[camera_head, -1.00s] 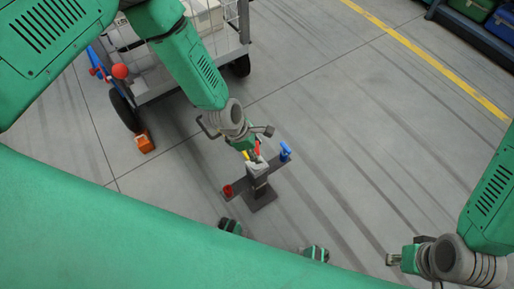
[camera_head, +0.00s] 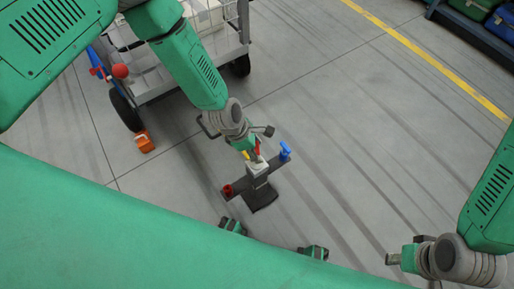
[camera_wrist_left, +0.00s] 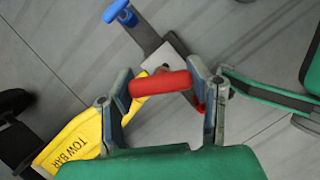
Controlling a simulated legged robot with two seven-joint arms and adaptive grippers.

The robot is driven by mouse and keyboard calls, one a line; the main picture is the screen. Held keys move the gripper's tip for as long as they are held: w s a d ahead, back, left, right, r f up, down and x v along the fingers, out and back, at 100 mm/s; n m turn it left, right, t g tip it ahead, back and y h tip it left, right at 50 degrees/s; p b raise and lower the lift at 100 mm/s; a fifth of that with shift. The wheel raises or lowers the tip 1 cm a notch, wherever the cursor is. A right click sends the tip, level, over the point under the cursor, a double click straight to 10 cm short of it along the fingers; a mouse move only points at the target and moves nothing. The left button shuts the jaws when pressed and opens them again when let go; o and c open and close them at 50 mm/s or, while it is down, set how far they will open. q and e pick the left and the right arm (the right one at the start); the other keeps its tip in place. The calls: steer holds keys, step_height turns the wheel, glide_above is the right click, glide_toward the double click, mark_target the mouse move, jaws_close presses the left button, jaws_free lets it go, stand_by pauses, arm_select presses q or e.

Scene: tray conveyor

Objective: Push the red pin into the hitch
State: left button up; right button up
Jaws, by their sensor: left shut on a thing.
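My left gripper (camera_head: 253,153) is shut on the red pin's crossbar, directly over the hitch. In the left wrist view, the red pin (camera_wrist_left: 160,83) lies crosswise between the two fingertips. The hitch is a grey block (camera_head: 258,169) on a dark bar and post; its block also shows in the left wrist view (camera_wrist_left: 177,45), just beyond the pin. The pin's lower part is hidden, so I cannot tell how deep it sits. A yellow TOW BAR tag (camera_wrist_left: 72,143) is beside the left finger. My right gripper (camera_head: 394,259) is at the lower right, away from the hitch.
A blue pin (camera_head: 285,151) stands at the bar's right end and a red fitting (camera_head: 227,190) at its left end. A wheeled cart (camera_head: 185,75) stands at upper left, with an orange chock (camera_head: 145,142) on the floor. The floor right of the hitch is clear.

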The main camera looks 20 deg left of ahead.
arm_select(q)
steer(key=shift+f+b, duration=2)
steer(key=shift+f, duration=0.75)
steer(key=o, duration=1.2)
steer(key=shift+r, duration=0.1)
steer(key=v, duration=1.1)
steer(key=shift+a+r, duration=0.2)
steer(key=shift+r, duration=0.2)
